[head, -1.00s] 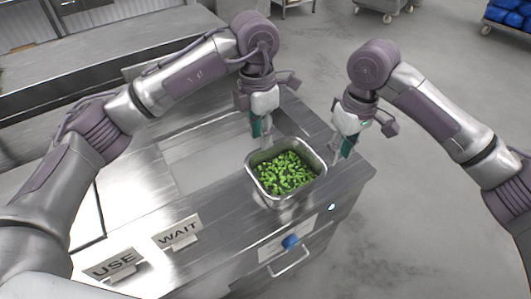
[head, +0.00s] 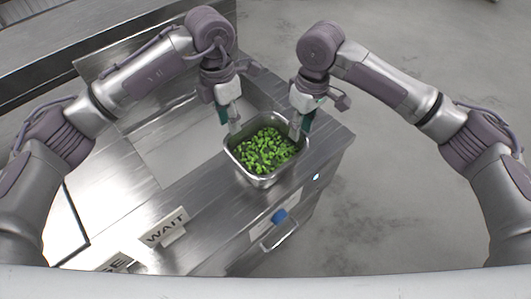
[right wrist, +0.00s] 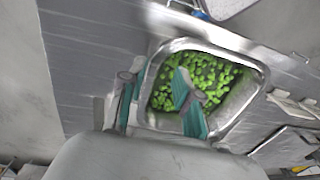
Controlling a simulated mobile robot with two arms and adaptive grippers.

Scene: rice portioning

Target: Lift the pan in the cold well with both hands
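A steel pan (head: 262,181) full of green vegetable pieces (head: 268,151) sits at the right end of the steel counter in the head view. My left gripper (head: 235,129) points down at the pan's far left rim; its finger gap is unclear. My right gripper (head: 296,133) points down at the pan's right rim. In the right wrist view its fingers (right wrist: 158,100) are apart, one outside the pan wall and one inside over the greens. Whether either gripper touches the pan is hidden.
A pale recessed area (head: 175,140) lies left of the pan. A WAIT sign (head: 164,227) stands near the counter's front, with another sign (head: 112,263) partly cut off beside it. A drawer handle (head: 279,236) sticks out in front. Open floor (head: 410,200) lies to the right.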

